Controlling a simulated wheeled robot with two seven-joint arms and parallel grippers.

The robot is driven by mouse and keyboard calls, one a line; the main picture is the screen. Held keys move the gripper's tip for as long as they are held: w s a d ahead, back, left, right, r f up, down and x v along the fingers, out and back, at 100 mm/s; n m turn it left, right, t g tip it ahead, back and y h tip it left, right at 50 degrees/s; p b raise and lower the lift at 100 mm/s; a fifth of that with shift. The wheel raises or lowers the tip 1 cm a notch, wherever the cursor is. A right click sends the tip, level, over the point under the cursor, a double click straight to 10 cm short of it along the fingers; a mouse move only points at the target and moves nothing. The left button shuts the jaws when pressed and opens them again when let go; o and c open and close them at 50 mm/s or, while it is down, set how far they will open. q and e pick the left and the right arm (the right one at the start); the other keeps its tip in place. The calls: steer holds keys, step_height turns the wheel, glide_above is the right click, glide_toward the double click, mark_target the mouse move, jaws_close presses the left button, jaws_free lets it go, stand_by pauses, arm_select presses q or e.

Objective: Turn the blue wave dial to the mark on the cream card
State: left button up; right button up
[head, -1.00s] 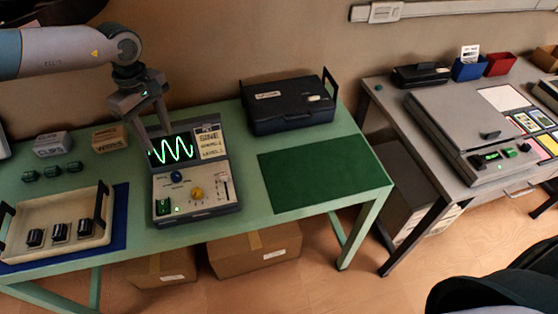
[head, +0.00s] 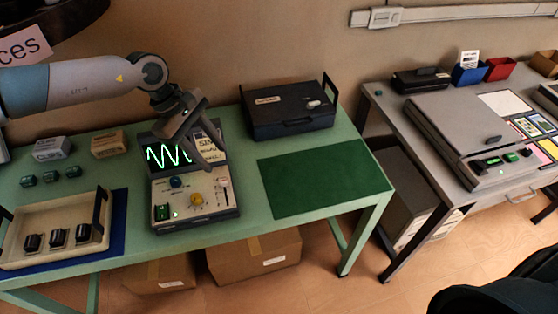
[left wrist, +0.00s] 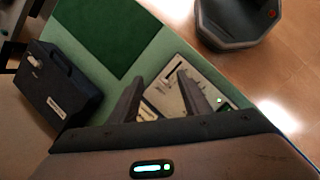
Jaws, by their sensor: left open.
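The blue dial (head: 176,182) sits on the sloped front panel of the grey wave unit (head: 225,209), left of a yellow knob (head: 196,199). The cream card (head: 210,131) stands at the right of the unit's screen. My gripper partly covers it, so its mark cannot be read. A green wave shows on the screen (head: 158,157). My left gripper (head: 193,151) is open and empty, in front of the screen and card, above and right of the blue dial. In the left wrist view its fingers (left wrist: 158,82) spread over the unit's panel (left wrist: 172,92); the blue dial is not visible there.
A cream tray (head: 52,260) with dark knobs stands left of the unit. Small boxes (head: 108,144) lie behind it. A black case (head: 290,122) stands behind a bare green mat (head: 318,180) on the right. A grey table (head: 391,117) stands farther right.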

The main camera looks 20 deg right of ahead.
arm_select(q)
steer(key=s+d+r+n+g+h, duration=0.1)
steer(key=s+d+h, duration=0.5)
steer(key=d, duration=0.8)
steer(key=shift+s+d+r+n+g, duration=0.3)
steer(key=shift+s+n+g, duration=0.35)
steer(key=shift+s, duration=1.05)
steer(key=shift+n, duration=0.25)
